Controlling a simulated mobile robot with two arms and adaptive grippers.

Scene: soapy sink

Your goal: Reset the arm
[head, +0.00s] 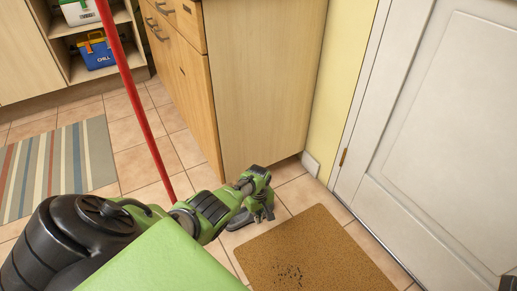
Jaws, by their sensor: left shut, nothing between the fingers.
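My left arm, green and black, comes in from the lower left and reaches toward the middle. My left gripper (262,214) is at its end, low over the tiled floor, between the cabinet corner and the brown doormat. Its fingers are small and partly hidden by the wrist; they are shut with nothing visible between them. My right gripper is not in view.
A wooden cabinet (262,80) stands just beyond my left gripper. A brown doormat (310,256) lies before a white door (445,130). A red pole (135,95) slants down to my arm. A striped rug (60,165) lies left, near shelves with a blue box (97,53).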

